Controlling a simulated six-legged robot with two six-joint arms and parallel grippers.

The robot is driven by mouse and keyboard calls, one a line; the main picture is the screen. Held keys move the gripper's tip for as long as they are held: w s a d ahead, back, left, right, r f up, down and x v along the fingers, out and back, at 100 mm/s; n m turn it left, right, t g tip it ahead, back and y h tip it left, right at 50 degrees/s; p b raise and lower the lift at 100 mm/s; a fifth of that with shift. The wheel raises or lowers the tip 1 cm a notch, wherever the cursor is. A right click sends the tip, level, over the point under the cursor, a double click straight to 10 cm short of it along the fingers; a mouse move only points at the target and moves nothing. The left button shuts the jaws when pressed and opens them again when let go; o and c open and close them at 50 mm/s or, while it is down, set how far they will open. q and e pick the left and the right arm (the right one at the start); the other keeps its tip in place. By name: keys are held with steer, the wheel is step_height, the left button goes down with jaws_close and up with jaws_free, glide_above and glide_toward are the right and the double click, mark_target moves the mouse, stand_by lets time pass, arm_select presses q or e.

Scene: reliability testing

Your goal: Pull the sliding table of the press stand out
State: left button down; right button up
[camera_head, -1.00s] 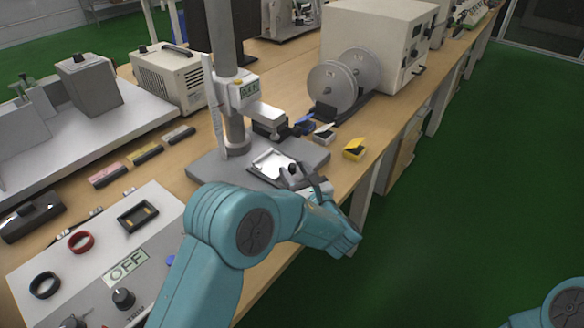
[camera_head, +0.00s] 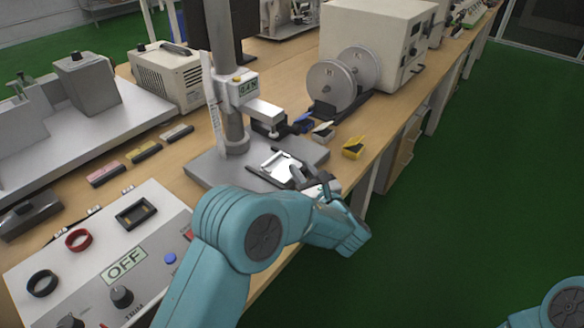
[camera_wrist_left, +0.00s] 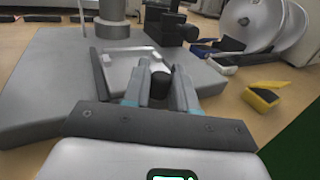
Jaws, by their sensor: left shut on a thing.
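The press stand has a grey base (camera_head: 208,173), a vertical column (camera_head: 226,75) and a head with a small display. Its sliding table (camera_head: 279,164) is a pale silver plate on the base, at the front right of the column. It also shows in the left wrist view (camera_wrist_left: 128,72), with a dark knob (camera_wrist_left: 160,85) at its near side. My left gripper (camera_head: 300,177) is at the near edge of the sliding table; in the left wrist view its fingers (camera_wrist_left: 158,90) are shut on the knob. My right gripper is not in view; only a part of my right arm shows at the lower right.
A control box (camera_head: 90,255) marked OFF stands at the near left. A yellow box (camera_head: 353,148) lies right of the base near the bench edge. A reel machine (camera_head: 375,50) stands behind. Green floor is open at the right.

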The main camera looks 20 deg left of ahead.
arm_select(q)
steer(key=d, duration=0.1)
steer(key=s+d, duration=0.1)
steer(key=d, duration=0.2)
steer(key=shift+s+d, duration=0.3)
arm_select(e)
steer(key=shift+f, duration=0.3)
arm_select(q)
steer(key=c, duration=1)
jaws_free()
steer(key=shift+c, duration=0.2)
